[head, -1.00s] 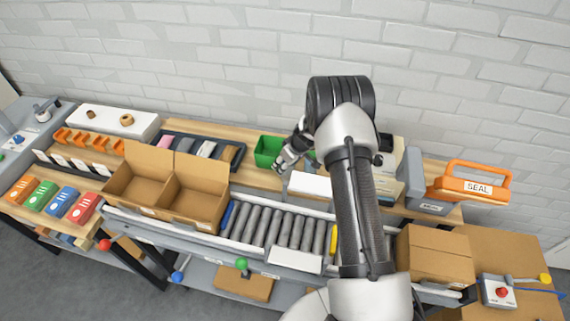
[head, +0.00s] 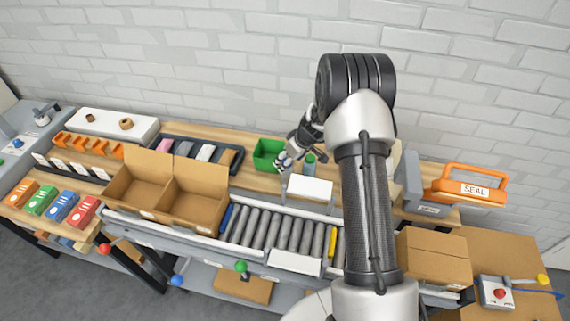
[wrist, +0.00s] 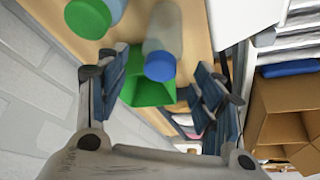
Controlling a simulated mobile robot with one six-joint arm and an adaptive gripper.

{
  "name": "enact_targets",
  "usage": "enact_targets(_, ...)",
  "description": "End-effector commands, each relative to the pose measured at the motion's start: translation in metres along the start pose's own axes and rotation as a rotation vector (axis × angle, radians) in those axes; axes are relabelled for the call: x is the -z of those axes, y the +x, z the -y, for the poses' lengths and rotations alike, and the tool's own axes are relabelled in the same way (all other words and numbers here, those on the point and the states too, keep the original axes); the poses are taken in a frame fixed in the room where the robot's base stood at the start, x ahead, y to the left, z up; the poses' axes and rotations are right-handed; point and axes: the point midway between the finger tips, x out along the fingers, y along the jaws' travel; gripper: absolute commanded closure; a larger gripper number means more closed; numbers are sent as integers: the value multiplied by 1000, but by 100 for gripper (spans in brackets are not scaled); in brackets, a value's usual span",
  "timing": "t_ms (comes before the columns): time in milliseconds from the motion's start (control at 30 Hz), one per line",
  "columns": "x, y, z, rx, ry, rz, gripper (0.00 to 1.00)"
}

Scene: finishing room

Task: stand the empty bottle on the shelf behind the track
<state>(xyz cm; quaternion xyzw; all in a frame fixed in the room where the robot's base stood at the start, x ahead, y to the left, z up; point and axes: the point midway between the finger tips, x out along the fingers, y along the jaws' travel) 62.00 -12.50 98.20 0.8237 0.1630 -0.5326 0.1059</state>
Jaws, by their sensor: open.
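My gripper (wrist: 163,68) is open, pointing down over the wooden shelf (head: 252,181) behind the roller track (head: 277,231). In the wrist view a clear greyish bottle (wrist: 163,22) with a blue cap (wrist: 160,66) shows between the two fingers, with gaps on both sides. It looks empty. A second bottle with a green cap (wrist: 88,18) stands beside it, outside the fingers. In the head view my gripper (head: 284,162) hides the blue-capped bottle, and the green-capped bottle (head: 310,160) shows just right of it.
A green bin (head: 266,155) stands just left of my gripper. A white box (head: 309,191) is in front of the bottles. An open two-part carton (head: 150,200) is on the left, a closed carton (head: 435,262) on the right. A brick wall (head: 200,60) rises behind.

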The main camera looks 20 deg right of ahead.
Motion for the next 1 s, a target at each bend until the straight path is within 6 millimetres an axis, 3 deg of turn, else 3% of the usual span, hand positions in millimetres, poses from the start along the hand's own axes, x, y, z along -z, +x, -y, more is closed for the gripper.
enact_targets(100,1,-25,0,-1,-1,-1,39)
enact_targets(367,2,-54,2,1,0,-1,39)
enact_targets(467,12,-76,11,4,2,-8,39)
enact_targets(567,28,-118,34,11,14,-19,39)
enact_targets(733,40,-210,95,26,54,-18,39)
enact_targets(867,26,-273,142,22,91,-5,39)
enact_targets(1000,-5,-330,187,-1,143,10,39)
